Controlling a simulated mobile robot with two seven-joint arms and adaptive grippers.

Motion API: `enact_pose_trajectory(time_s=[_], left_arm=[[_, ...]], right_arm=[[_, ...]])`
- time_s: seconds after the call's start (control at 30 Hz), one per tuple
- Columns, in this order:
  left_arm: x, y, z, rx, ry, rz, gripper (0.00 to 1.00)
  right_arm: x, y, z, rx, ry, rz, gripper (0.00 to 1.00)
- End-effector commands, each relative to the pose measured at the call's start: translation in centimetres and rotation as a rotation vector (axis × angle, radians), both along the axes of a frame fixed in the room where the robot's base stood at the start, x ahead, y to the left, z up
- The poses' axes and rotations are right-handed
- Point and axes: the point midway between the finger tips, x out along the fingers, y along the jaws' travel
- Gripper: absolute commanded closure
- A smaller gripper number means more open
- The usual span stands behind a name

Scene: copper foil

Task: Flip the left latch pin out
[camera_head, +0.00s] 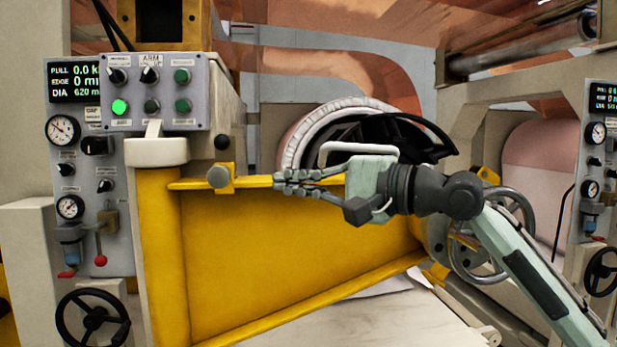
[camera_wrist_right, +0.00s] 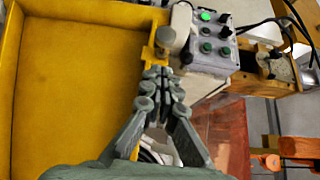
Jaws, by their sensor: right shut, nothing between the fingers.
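The left latch pin (camera_head: 218,177) has a round grey head and sits in a yellow bracket at the upper left of the yellow gate (camera_head: 290,260). In the right wrist view the pin head (camera_wrist_right: 165,35) shows just beyond the fingertips. My right gripper (camera_head: 279,180) is shut and empty. It points left along the gate's top bar, with a small gap between its tips and the bracket in the head view. In the wrist view the fingertips (camera_wrist_right: 155,72) appear close to the bracket; whether they touch is unclear. My left gripper is not in view.
A grey control box (camera_head: 155,92) with knobs and a lit green button stands above and left of the pin. A cream post cap (camera_head: 157,151) is beside it. A white-rimmed roll (camera_head: 340,125) lies behind my right gripper. A handwheel (camera_head: 490,235) is at the right.

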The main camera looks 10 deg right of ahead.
Motion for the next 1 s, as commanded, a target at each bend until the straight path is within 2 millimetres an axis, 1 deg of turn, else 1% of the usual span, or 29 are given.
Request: enact_pose_trajectory(time_s=[0.1,0.23,0.57,0.67,0.77,0.83,0.87,0.9,0.97,1.0], left_arm=[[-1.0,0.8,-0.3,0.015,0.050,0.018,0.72],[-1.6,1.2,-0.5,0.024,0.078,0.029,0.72],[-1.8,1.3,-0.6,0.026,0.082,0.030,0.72],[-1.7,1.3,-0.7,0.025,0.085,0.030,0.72],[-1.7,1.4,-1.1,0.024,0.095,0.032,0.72],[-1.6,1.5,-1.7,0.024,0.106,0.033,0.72],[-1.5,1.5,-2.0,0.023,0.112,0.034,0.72],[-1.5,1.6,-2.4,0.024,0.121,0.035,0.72],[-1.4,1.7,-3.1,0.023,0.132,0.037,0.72],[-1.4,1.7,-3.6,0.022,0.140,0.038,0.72]], right_arm=[[0.1,0.0,0.0,0.001,0.001,0.001,1.00],[0.2,0.0,0.0,-0.001,0.001,0.001,1.00],[0.2,0.0,-0.1,-0.001,0.001,0.001,1.00],[0.5,0.0,-0.9,-0.014,-0.002,-0.006,1.00],[1.6,-0.4,-4.0,-0.077,-0.019,-0.040,1.00],[2.6,-1.0,-7.9,-0.159,-0.039,-0.076,1.00],[3.0,-1.4,-9.9,-0.202,-0.048,-0.093,1.00],[3.4,-2.0,-12.8,-0.270,-0.061,-0.117,1.00],[3.7,-3.0,-17.2,-0.378,-0.075,-0.149,1.00],[3.7,-3.7,-20.2,-0.451,-0.080,-0.164,1.00]])
